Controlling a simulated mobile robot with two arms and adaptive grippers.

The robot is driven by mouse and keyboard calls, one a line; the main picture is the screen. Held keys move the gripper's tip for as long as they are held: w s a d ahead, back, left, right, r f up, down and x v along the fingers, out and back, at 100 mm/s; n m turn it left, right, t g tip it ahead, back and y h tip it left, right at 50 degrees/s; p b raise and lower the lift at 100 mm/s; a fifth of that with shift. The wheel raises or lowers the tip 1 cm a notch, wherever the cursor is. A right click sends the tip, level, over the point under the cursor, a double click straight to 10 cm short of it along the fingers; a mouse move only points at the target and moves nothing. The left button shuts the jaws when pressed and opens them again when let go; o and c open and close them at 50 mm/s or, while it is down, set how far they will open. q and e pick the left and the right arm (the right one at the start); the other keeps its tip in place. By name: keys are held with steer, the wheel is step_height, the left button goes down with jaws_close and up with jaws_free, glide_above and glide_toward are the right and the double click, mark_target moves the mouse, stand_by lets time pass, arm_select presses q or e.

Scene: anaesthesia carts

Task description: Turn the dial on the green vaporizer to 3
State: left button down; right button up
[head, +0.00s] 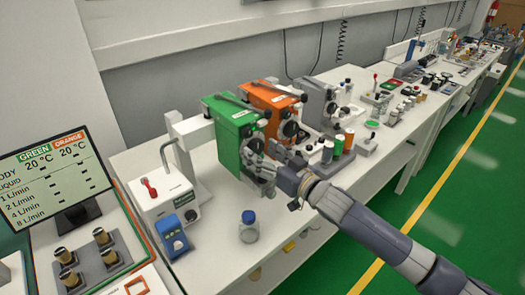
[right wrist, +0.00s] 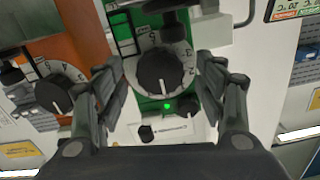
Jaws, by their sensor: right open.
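The green vaporizer (head: 225,130) stands on the white bench, left of an orange one. Its dial, a black knob on a pale numbered ring, shows in the right wrist view (right wrist: 160,72). A white line on the knob points toward the lower part of that picture; the exact setting is hard to read. My right gripper (head: 265,164) is at the front of the green vaporizer and partly hides it in the head view. In the right wrist view its open fingers (right wrist: 165,92) stand on either side of the dial, with nothing clearly gripped. My left gripper is out of view.
The orange vaporizer (head: 270,97) and a grey unit (head: 315,100) stand close beside the green one. A screen (head: 55,180), a white box with a blue device (head: 172,236) and a blue-capped bottle (head: 249,227) are at the left. Small bottles stand right of my gripper.

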steer(key=shift+w+a, duration=0.15)
steer(key=shift+w, duration=0.05)
steer(key=c, duration=1.1)
steer(key=n+p, duration=0.1)
steer(key=n, duration=0.4)
steer(key=shift+n, duration=0.3)
steer(key=o, duration=1.1)
steer(key=v, duration=1.2)
